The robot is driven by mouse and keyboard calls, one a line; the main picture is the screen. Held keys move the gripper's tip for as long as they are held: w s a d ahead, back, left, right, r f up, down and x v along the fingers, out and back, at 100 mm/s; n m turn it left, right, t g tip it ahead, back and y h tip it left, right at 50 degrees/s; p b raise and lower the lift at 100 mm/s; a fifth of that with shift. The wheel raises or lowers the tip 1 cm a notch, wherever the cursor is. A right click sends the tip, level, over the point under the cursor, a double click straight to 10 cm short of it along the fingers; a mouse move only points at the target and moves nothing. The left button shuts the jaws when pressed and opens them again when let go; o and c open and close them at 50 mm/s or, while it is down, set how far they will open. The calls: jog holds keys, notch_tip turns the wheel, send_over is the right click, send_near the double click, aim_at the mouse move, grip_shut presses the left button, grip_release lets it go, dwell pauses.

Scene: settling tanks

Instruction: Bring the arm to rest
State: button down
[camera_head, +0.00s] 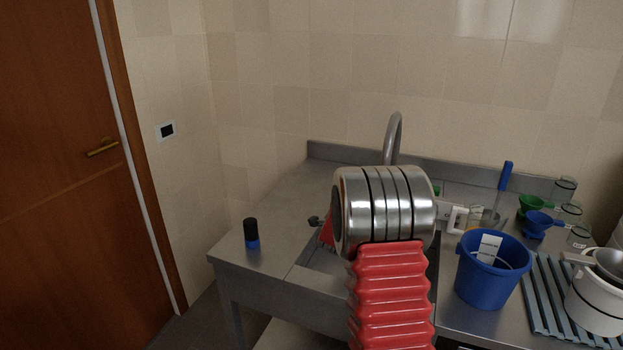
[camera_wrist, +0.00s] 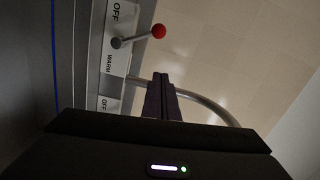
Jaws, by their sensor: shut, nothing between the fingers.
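My gripper (camera_wrist: 162,84) shows in the wrist view as two dark fingers close together, shut with nothing between them. In the head view my arm, with its red bellows and ribbed metal joint, rises in front of the steel sink unit (camera_head: 285,273), and I cannot make out the fingers there. In the wrist view a lever with a red ball knob (camera_wrist: 159,31) stands out from a pale panel (camera_wrist: 119,42) marked OFF and WARM, left of and above the fingers. The curved grey tap (camera_wrist: 213,108) passes behind the fingers; the tap also shows in the head view (camera_head: 393,136).
A dark bottle (camera_head: 251,234) stands on the left counter. On the right are a blue bucket (camera_head: 490,282), a ribbed rack (camera_head: 548,307), a white pot (camera_head: 594,305), and coloured scoops and glass jars. My arm hides much of the basin. A brown door (camera_head: 75,180) is far left.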

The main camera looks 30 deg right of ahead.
jog(key=shift+a, duration=0.1)
jog(key=s+a+r+n+y, duration=0.3)
jog(key=a+n+y, duration=0.15)
jog(key=a, duration=0.55)
jog(key=s+a+r+n+y, duration=0.25)
jog(key=a+n, duration=0.25)
jog(key=a, duration=0.4)
jog(key=s+a+r+n+y, duration=0.25)
jog(key=a+n+y, duration=0.2)
jog(key=a, duration=0.55)
jog(key=s+a+f+n+g, duration=0.1)
jog(key=s+a+n, duration=0.3)
jog(key=s, duration=0.6)
jog(key=s+a+f+n+g+y, duration=0.1)
jog(key=s+a+f+n+g, duration=0.1)
jog(key=s, duration=0.7)
jog(key=s+a+f+n+g+y, duration=0.1)
jog(key=s+a+f+n+g, duration=0.1)
jog(key=s+a+n, duration=0.4)
jog(key=s+g, duration=0.1)
jog(key=s, duration=0.3)
jog(key=shift+s+a+f, duration=0.25)
jog(key=shift+s+a, duration=0.1)
